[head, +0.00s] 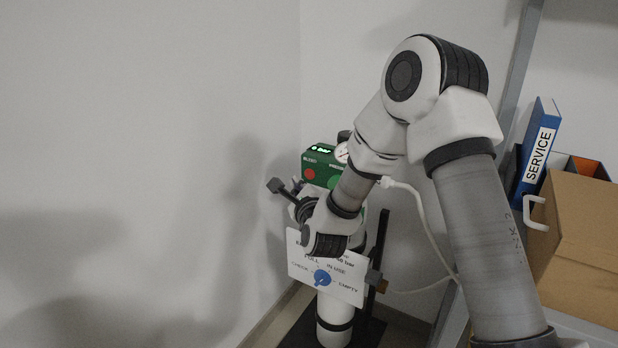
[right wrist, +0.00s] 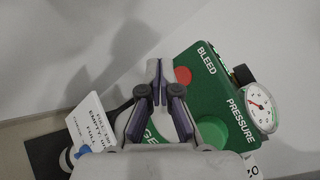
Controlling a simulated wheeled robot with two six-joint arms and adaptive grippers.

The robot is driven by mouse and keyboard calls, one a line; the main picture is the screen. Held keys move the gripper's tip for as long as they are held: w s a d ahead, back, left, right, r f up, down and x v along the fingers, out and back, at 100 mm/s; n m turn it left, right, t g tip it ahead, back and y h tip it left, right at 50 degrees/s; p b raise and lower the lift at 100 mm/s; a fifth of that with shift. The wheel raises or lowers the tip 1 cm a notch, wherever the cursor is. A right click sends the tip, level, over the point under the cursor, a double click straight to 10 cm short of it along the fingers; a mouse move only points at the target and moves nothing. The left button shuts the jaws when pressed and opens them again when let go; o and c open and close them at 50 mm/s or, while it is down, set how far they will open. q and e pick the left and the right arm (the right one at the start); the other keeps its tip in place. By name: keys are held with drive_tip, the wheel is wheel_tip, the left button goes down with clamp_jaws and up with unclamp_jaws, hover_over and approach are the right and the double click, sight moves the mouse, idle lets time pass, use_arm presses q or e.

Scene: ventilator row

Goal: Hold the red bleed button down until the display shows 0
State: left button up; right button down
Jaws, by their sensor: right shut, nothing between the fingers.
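The green panel box (head: 318,164) stands at the back, with a small lit display (head: 321,149) that appears to read 0 bar. The red bleed button (head: 309,174) is on its left part; it also shows in the right wrist view (right wrist: 183,75), under the word BLEED. My right gripper (right wrist: 158,70) is shut and empty. Its fingertips are just to the left of the red button in that view, with a small gap between; the button is not covered. In the head view my right gripper (head: 297,184) is small and partly hidden by my wrist. My left gripper is not in view.
A round green button (right wrist: 212,131) and a pressure gauge (right wrist: 260,107) are on the panel. A white tag (head: 327,268) with a blue dial hangs below it. A shelf with a blue binder (head: 539,150) and cardboard box (head: 578,235) is at the right. The left is bare wall.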

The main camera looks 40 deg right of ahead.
drive_tip(key=shift+s+a+b, duration=0.25)
drive_tip(key=shift+s+a, duration=0.05)
drive_tip(key=shift+a, duration=0.45)
drive_tip(key=shift+s+a+b, duration=0.2)
drive_tip(key=shift+s+a, duration=0.1)
drive_tip(key=shift+a, duration=0.4)
